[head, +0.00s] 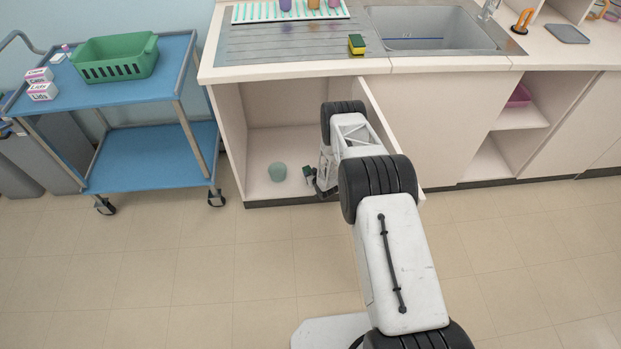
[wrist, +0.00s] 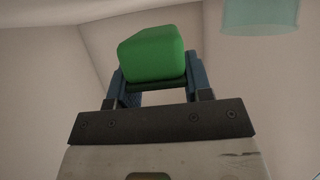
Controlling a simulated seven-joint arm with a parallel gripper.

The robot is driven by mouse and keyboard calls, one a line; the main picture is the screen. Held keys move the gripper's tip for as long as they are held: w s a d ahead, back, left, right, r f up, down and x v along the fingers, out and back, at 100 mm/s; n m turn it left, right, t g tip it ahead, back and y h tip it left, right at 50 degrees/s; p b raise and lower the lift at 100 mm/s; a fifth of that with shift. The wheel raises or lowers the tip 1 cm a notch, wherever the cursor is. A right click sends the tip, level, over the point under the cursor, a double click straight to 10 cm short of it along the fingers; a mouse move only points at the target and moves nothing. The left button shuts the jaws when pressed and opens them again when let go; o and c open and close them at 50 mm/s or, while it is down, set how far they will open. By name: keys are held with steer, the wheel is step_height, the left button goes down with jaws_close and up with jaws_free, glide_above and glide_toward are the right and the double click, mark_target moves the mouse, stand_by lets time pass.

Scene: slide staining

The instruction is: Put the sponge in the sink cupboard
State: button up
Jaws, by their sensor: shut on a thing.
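A green block (wrist: 152,54), which could be a sponge seen from its green side, is between the fingers of my gripper (wrist: 155,82). In the head view my gripper (head: 314,181) is low at the front of the open sink cupboard (head: 232,125), shut on this dark green block (head: 307,169). Whether the block touches the cupboard floor cannot be told. A yellow and green sponge (head: 357,44) lies on the counter beside the sink. The cupboard door (head: 372,108) stands open, partly hidden by my arm.
The cupboard's left side wall is close by. A blue trolley (head: 130,88) stands outside to the left.

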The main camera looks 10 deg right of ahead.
steer(key=shift+s+f, duration=0.1)
steer(key=shift+f, duration=1.55)
steer(key=shift+f, duration=0.1)
steer(key=o, duration=0.9)
steer(key=shift+r, duration=0.2)
steer(key=shift+v, duration=3.75)
